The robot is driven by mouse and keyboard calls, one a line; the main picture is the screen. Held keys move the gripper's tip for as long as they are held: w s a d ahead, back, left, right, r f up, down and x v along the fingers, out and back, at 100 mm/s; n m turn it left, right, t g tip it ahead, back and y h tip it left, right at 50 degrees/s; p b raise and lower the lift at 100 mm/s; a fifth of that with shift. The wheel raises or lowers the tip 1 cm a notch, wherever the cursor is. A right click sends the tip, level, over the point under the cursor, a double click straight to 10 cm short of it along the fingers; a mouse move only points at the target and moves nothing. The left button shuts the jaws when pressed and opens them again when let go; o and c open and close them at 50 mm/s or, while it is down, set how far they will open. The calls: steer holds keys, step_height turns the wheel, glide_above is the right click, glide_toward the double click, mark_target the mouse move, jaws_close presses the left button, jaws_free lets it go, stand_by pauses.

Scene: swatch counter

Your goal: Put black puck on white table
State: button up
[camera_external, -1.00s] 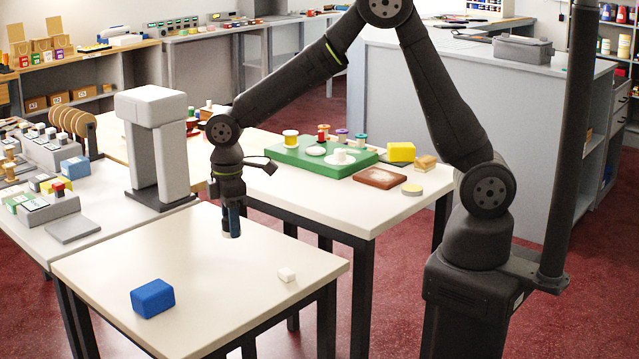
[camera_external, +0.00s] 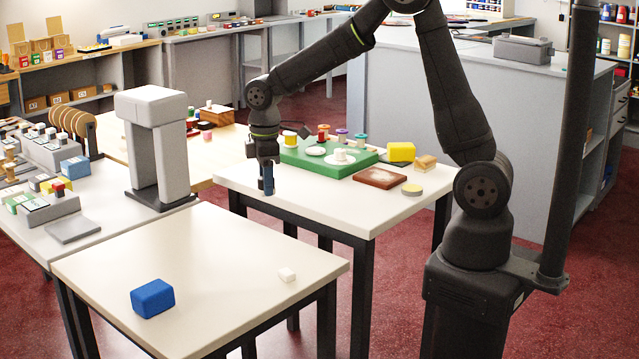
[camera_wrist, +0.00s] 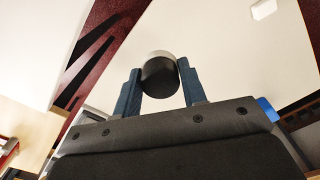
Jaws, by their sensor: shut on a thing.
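The puck is hard to make out in the external view.
The front table bears a blue block (camera_external: 152,298) and a small white block (camera_external: 287,274). The rear table bears a green board (camera_external: 300,157) with spools, a yellow block (camera_external: 401,152) and a brown board (camera_external: 381,178). A grey stand (camera_external: 155,150) rises behind the front table.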

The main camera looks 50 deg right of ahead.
steer(key=s+d+r+m, duration=0.1)
steer(key=s+d+m, duration=0.15)
steer(key=d, duration=1.25)
steer(key=s+d+r+m, duration=0.2)
steer(key=d+m, duration=0.1)
steer(key=d, duration=1.2)
steer(key=s+d+r+m, duration=0.1)
steer(key=s+d+m, duration=0.5)
steer(key=s+d, duration=1.5)
glide_above(430, 183)
steer(key=shift+n, duration=0.25)
step_height(430, 183, down, 7)
steer(key=shift+s+d+r, duration=0.1)
steer(key=shift+d+r, duration=0.05)
steer(key=shift+r, duration=0.05)
steer(key=shift+f, duration=2.05)
steer(key=shift+f, duration=0.1)
